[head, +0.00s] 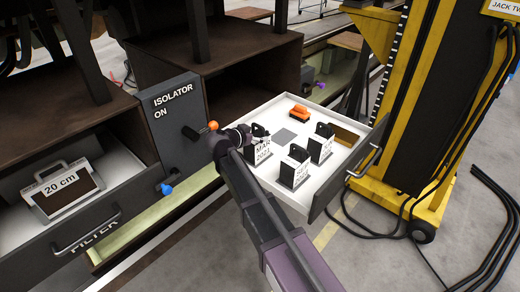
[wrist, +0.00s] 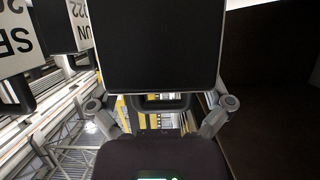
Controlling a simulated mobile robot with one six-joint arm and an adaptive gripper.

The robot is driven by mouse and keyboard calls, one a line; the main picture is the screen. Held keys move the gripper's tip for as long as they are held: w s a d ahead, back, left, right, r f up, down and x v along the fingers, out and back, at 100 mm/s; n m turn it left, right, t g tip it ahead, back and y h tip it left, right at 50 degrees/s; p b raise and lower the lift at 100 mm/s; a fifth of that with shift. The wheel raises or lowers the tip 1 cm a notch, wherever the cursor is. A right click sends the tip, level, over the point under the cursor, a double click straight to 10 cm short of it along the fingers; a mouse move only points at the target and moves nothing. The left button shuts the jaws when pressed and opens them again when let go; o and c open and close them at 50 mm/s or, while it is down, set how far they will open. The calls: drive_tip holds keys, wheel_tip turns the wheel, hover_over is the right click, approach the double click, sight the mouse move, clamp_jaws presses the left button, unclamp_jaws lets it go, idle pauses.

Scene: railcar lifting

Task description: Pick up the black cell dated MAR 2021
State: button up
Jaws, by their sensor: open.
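Three black cells with white date labels stand in the open white drawer (head: 283,106) in the head view. The left one (head: 263,150) reads MAR and a year whose last digit is hard to read. My gripper (head: 245,134) is right at this cell's upper left side. In the wrist view the black face of a cell (wrist: 157,45) fills the top middle. Its handle (wrist: 157,101) lies between the two spread fingers of my gripper (wrist: 160,106), which is open. I cannot tell whether the fingers touch it.
The SEP cell (head: 296,172) is in front and the JUN cell (head: 321,149) to the right. An orange object (head: 299,112) and a grey square (head: 285,135) lie in the drawer. The isolator box (head: 172,115) is at left, a yellow jack (head: 425,100) at right.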

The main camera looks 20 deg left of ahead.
sight(257, 136)
idle(0.4)
drive_tip(key=c, duration=1)
drive_tip(key=shift+r+p, duration=0.25)
drive_tip(key=shift+p, duration=0.05)
wheel_tip(257, 136, up, 10)
drive_tip(key=p, duration=0.9)
drive_tip(key=shift+f, duration=0.25)
